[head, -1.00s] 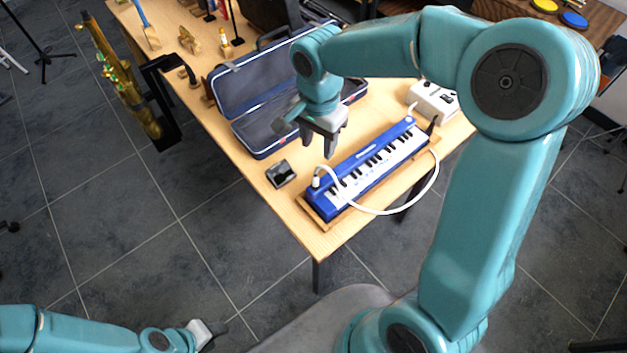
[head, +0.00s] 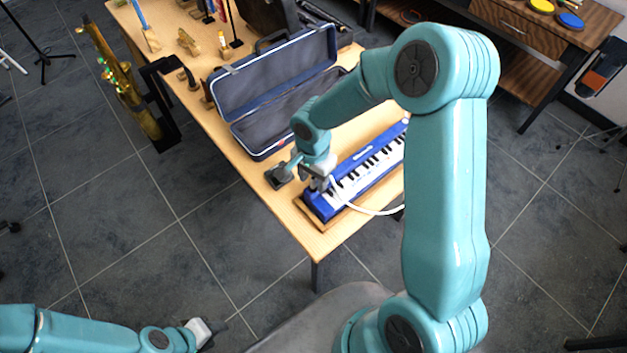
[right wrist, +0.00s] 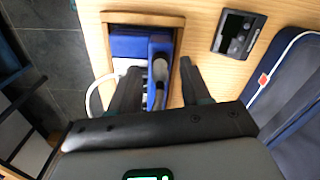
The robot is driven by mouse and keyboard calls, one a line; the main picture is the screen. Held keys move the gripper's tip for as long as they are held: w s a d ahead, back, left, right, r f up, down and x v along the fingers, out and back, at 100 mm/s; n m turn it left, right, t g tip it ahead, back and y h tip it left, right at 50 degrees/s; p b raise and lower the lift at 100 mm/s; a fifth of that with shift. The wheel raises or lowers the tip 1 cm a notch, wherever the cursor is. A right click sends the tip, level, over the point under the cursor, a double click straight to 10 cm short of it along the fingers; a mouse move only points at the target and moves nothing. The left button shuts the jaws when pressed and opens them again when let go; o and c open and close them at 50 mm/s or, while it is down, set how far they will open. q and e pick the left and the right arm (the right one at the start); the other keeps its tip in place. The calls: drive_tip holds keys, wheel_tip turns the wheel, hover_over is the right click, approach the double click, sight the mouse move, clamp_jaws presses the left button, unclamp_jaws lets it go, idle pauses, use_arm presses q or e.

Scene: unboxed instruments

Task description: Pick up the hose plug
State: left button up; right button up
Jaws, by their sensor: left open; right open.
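The blue melodica (head: 365,172) lies on the table with its near end under my right gripper (head: 318,182). The white hose (head: 378,211) loops beside it; its plug end is hidden behind my gripper in the head view. In the right wrist view, the pale hose plug (right wrist: 160,68) stands at the melodica's blue end (right wrist: 128,44), between the fingers of my right gripper (right wrist: 158,78). The fingers are open, with visible room on each side of the plug. My left gripper (head: 210,333) is open and empty, low at the left, over the floor.
A wooden tray (right wrist: 144,17) surrounds the melodica's end. A small dark device (right wrist: 238,34) lies beside it. The open blue-lined case (head: 280,110) lies behind. The table's near edge is close to the gripper. A saxophone (head: 120,85) stands at the left.

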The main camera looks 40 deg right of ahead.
drive_tip(key=shift+r, duration=0.1)
drive_tip(key=shift+s+a, duration=0.1)
drive_tip(key=c, duration=0.4)
clamp_jaws()
drive_tip(key=shift+r, duration=0.1)
